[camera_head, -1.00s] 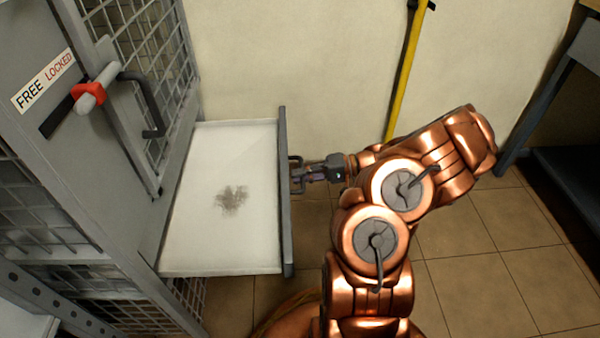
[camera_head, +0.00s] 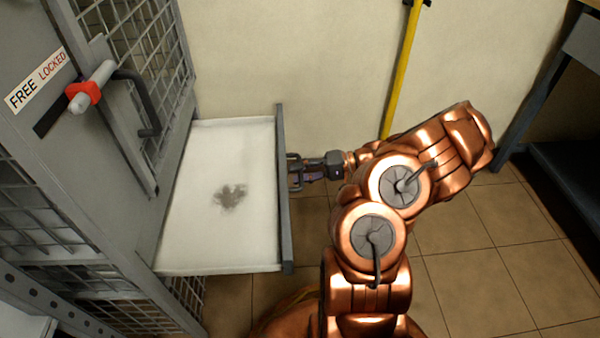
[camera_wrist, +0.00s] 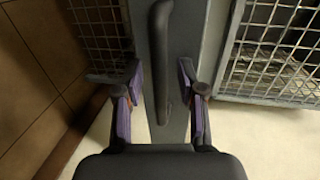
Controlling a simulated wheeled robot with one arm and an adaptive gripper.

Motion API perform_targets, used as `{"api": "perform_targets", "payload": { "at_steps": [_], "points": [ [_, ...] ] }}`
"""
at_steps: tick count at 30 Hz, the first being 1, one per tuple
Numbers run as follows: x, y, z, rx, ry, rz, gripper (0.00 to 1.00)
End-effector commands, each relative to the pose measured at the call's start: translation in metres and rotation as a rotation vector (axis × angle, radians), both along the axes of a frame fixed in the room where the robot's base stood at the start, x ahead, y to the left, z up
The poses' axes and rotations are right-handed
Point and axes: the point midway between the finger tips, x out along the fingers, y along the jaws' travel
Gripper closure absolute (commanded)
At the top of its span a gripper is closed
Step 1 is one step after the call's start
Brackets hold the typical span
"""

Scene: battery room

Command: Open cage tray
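The cage tray (camera_head: 205,235) is white with a dark smudge and sticks well out of the cage. Its grey front panel (camera_head: 285,225) faces my arm. A dark bar handle (camera_wrist: 160,50) on that panel shows in the wrist view. My gripper (camera_head: 297,172) is at the handle in the head view. In the wrist view my gripper (camera_wrist: 161,88) has its two purple-padded fingers apart, one on each side of the handle, with visible gaps to it.
The grey mesh cage (camera_head: 130,60) stands at left, with a red and grey latch (camera_head: 90,90) beside a FREE/LOCKED label (camera_head: 38,80). A yellow pole (camera_head: 402,70) leans on the wall. A dark shelf unit (camera_head: 560,90) stands at right. Tiled floor (camera_head: 480,270) is clear at lower right.

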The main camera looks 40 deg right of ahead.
Motion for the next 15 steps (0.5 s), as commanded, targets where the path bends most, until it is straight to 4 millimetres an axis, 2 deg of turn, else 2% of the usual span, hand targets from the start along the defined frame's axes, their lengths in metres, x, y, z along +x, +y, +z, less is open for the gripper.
{"api": "perform_targets", "payload": {
  "at_steps": [5, 15],
  "points": [
    [-0.008, -0.016, 0.003, -0.003, -0.001, -0.005, 0.61],
    [-0.038, -0.064, 0.014, -0.005, 0.002, -0.004, 0.61]
  ]
}}
